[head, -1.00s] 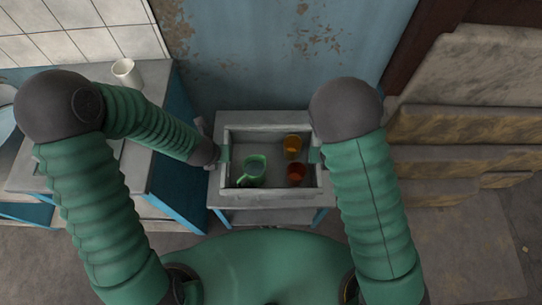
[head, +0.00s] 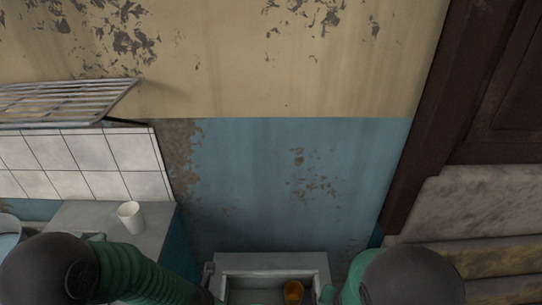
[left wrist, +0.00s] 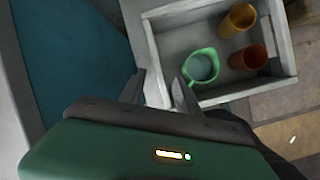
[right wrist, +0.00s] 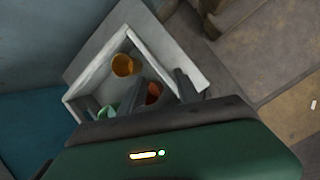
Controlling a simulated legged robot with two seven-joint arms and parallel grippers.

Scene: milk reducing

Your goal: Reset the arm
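A grey tray (head: 232,262) stands at the bottom of the head view, cut off by the frame edge. It holds a green mug (left wrist: 202,66), an orange cup (left wrist: 238,20) and a red cup (left wrist: 248,57). In the right wrist view the tray's pale rim (right wrist: 95,67) surrounds the orange cup (right wrist: 123,65), the red cup (right wrist: 153,92) and part of the green mug (right wrist: 109,111). My left gripper (left wrist: 163,90) has its fingers apart at the tray's side wall. My right gripper (right wrist: 137,93) has its fingers wide apart over the tray. Both gripper tips are hidden in the head view.
A white cup (head: 130,216) stands on the grey counter (head: 85,215) at left. A metal rack (head: 65,102) hangs on the wall above it. Stone slabs (head: 480,215) lean at right. The blue wall (head: 290,180) rises behind the tray.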

